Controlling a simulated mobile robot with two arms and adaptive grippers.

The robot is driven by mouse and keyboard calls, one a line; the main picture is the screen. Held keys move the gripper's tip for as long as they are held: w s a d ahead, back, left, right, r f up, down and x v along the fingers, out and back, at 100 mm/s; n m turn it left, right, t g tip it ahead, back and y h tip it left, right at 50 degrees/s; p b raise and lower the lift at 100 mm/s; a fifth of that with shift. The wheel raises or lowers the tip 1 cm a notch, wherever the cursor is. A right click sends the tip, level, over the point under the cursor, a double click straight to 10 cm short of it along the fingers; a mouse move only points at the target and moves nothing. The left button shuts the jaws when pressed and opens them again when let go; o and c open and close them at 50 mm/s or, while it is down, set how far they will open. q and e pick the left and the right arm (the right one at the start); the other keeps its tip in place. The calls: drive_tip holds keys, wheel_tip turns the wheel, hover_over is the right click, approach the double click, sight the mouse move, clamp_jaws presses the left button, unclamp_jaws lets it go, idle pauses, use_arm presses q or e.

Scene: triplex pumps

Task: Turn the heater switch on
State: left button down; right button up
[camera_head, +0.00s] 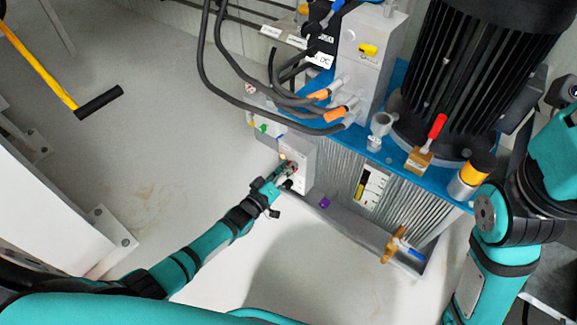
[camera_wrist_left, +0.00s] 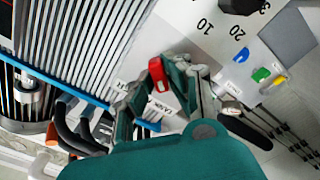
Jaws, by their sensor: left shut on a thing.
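A small red switch handle (camera_wrist_left: 157,75) stands on the white control box in the left wrist view. A printed label sits beside it, too blurred to read fully. My left gripper (camera_wrist_left: 155,90) has its fingers on either side of the handle and is shut on it. In the head view, my left gripper (camera_head: 286,171) is at the front face of the light grey control box (camera_head: 303,165) on the pump unit and hides the handle's base. My right arm enters at the right; its gripper is out of view.
In the wrist view, a black knob (camera_wrist_left: 240,5) with a numbered scale and blue, green (camera_wrist_left: 261,75) and yellow parts are on the box. The head view shows black hoses (camera_head: 215,80), a finned motor (camera_head: 470,65), and a red-handled valve (camera_head: 437,127).

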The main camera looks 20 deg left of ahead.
use_arm(q)
drive_tip(key=shift+n, duration=0.8)
drive_tip(key=c, duration=1.3)
unclamp_jaws()
drive_tip(key=v, duration=1.2)
